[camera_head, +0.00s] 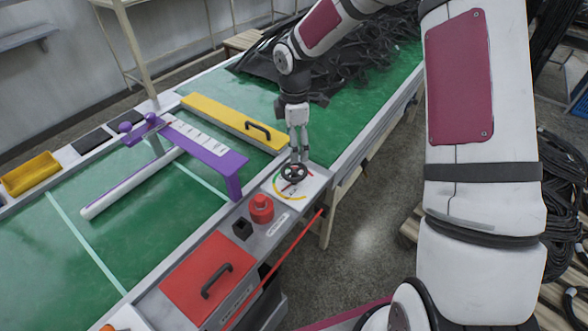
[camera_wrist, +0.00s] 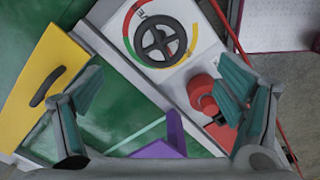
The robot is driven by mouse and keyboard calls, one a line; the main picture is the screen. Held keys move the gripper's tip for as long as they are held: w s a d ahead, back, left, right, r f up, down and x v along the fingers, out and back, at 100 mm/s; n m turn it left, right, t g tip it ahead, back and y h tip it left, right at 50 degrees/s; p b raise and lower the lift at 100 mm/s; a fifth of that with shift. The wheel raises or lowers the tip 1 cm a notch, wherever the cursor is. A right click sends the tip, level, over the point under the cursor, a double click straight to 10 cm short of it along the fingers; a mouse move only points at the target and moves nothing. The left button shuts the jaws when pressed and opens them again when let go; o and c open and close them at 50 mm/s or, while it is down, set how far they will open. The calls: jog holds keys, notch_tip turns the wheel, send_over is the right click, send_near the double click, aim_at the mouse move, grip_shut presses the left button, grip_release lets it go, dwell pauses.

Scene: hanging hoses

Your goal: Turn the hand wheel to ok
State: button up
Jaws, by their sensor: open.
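The black spoked hand wheel (camera_head: 294,174) sits on a white panel (camera_head: 316,186) at the right end of the grey console. It also shows at the top middle of the wrist view (camera_wrist: 159,40). A coloured arc of red, yellow and green surrounds the wheel. The small lettering and the wheel's exact setting are too small to read. My gripper (camera_head: 299,157) points down just above the wheel in the head view, its fingertips close to the wheel's far side. In the wrist view my gripper (camera_wrist: 158,92) has its fingers wide apart with nothing between them.
A red push button (camera_head: 262,209) and a small black knob (camera_head: 242,229) stand beside the panel. Black hoses (camera_head: 350,60) are heaped behind.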

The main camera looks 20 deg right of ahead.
aim_at(294, 170)
notch_tip(294, 170, down, 11)
dwell(0.4)
jog(key=c, duration=1.2)
